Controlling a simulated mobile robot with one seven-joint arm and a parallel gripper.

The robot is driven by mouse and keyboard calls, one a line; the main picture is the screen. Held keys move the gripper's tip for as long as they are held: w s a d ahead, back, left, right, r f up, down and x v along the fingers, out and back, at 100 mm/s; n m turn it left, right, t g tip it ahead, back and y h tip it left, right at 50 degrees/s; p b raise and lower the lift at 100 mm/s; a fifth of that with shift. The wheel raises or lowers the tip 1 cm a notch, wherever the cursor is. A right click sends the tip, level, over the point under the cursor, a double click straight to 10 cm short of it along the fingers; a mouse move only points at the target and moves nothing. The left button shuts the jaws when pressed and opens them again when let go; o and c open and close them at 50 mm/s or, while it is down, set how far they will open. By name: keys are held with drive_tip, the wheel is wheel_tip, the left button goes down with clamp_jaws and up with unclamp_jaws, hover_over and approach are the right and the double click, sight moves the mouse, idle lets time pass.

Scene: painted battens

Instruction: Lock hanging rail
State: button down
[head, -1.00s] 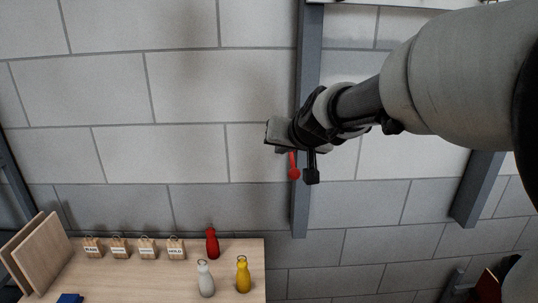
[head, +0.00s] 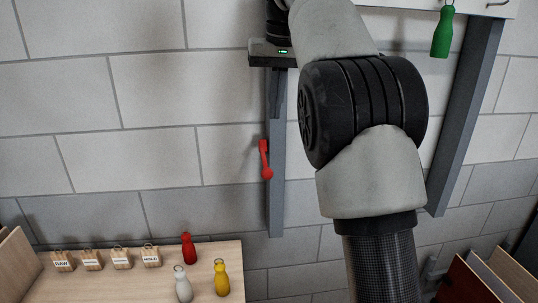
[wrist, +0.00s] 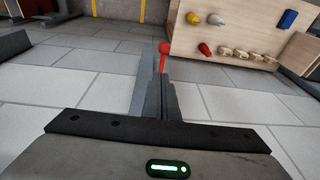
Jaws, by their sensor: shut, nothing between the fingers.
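A red lever (head: 265,160) sits on a grey upright post (head: 275,205) against the wall; its knob end points down. It also shows in the wrist view (wrist: 163,57), just beyond my fingertips. A white rail (head: 485,7) crosses the top right of the head view, with much of it out of frame or behind my arm. A green bottle (head: 441,32) hangs from it. My gripper (head: 276,112) is shut and empty, its fingers pointing down above the lever. In the wrist view my closed fingers (wrist: 166,88) lie along the post; I cannot tell whether they touch it.
A wooden table (head: 110,285) at lower left holds red (head: 189,249), grey (head: 183,285) and yellow (head: 221,278) bottles and several labelled tags (head: 121,259). A second grey post (head: 465,115) stands at right. Wooden boards (head: 490,275) lean at lower right. The wall between the posts is bare.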

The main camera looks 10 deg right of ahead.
hover_over(270, 169)
drive_tip(key=x, duration=0.4)
drive_tip(key=s+x, duration=0.1)
drive_tip(key=x, duration=0.2)
drive_tip(key=s+x, duration=0.1)
drive_tip(key=x, duration=0.3)
drive_tip(key=shift+w+d+f, duration=0.1)
drive_tip(key=shift+d+f, duration=0.2)
drive_tip(key=shift+f, duration=0.95)
drive_tip(key=shift+s+a+f, duration=0.1)
drive_tip(key=shift+s+f, duration=0.1)
drive_tip(key=shift+f, duration=0.45)
drive_tip(key=shift+s+f, duration=0.2)
drive_tip(key=shift+f, duration=0.5)
drive_tip(key=shift+w+r, duration=0.1)
drive_tip(key=shift+r, duration=0.4)
drive_tip(key=r, duration=0.3)
drive_tip(key=shift+w+d+r, duration=0.25)
drive_tip(key=shift+d+r, duration=0.05)
drive_tip(key=s+v, duration=0.1)
drive_tip(key=v, duration=0.9)
